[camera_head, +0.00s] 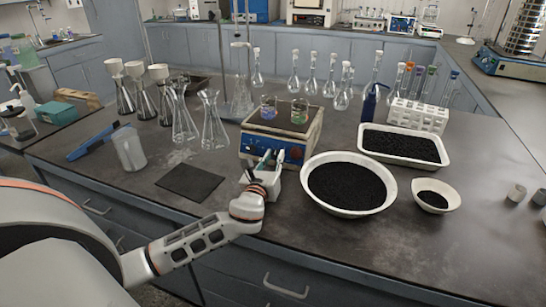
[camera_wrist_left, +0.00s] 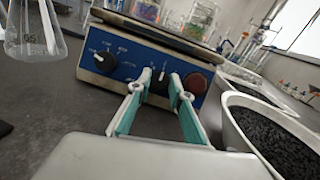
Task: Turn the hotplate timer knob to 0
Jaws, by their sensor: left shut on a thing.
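The hotplate (camera_head: 297,154) stands on the dark bench, its blue front panel facing me. In the left wrist view, the panel (camera_wrist_left: 130,64) carries a dark dial knob (camera_wrist_left: 103,58) with white markings on the left, a dark middle knob (camera_wrist_left: 160,82) and a reddish-brown knob (camera_wrist_left: 195,83) on the right. My left gripper (camera_head: 269,158) is at the panel. Its teal-padded fingers (camera_wrist_left: 158,92) are on either side of the middle knob and shut on it. The fingers partly hide this knob, and I cannot read its setting. My right gripper is not in view.
Two small beakers (camera_head: 298,111) stand on the hotplate. A white bowl of black granules (camera_head: 347,186) is close on its right, with a white tray (camera_head: 404,147) behind. Flasks (camera_head: 213,130) stand to the left. A dark mat (camera_head: 190,183) lies left of my gripper.

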